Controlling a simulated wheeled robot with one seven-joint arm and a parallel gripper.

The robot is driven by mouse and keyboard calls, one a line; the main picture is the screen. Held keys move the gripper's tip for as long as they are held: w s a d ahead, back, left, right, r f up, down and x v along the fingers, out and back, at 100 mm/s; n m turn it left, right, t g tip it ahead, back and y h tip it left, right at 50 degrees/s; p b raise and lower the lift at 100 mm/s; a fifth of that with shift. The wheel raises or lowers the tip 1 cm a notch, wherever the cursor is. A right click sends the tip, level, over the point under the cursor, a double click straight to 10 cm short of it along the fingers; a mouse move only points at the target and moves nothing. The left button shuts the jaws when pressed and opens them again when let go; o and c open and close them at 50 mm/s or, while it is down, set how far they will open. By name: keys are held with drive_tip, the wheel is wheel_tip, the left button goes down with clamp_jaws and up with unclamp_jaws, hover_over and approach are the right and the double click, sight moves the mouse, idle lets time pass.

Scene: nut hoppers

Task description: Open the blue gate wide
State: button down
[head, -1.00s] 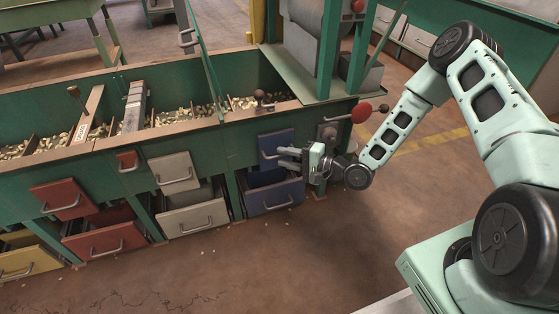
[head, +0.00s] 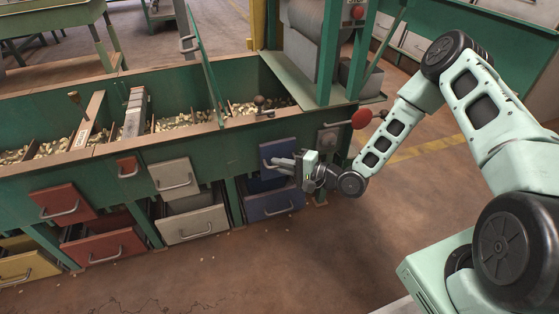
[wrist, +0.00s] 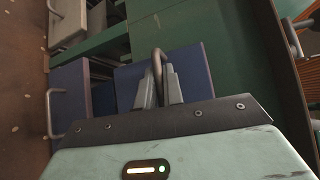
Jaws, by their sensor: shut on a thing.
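The blue gate (head: 282,147) is a flat plate on the green hopper front, above the blue bin drawer. In the wrist view, the blue gate (wrist: 199,72) lies beyond the fingertips, with its grey bar handle (wrist: 157,62) between them. My gripper (head: 276,162) is at the gate's handle in the head view and covers part of the gate. In the wrist view, my gripper (wrist: 159,88) is shut on the handle.
The blue drawer (head: 278,204) stands below, its handle facing out; it also shows at left in the wrist view (wrist: 70,92). A grey gate (head: 173,170) and grey drawer (head: 190,222) are to the left. A red knob (head: 361,119) is right of the gate. The floor in front is mostly clear.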

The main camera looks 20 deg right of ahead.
drive_tip(key=s+p, duration=0.3)
drive_tip(key=s, duration=0.8)
drive_tip(key=shift+s+f, duration=0.1)
drive_tip(key=c, duration=1.5)
unclamp_jaws()
drive_tip(key=shift+c, duration=0.2)
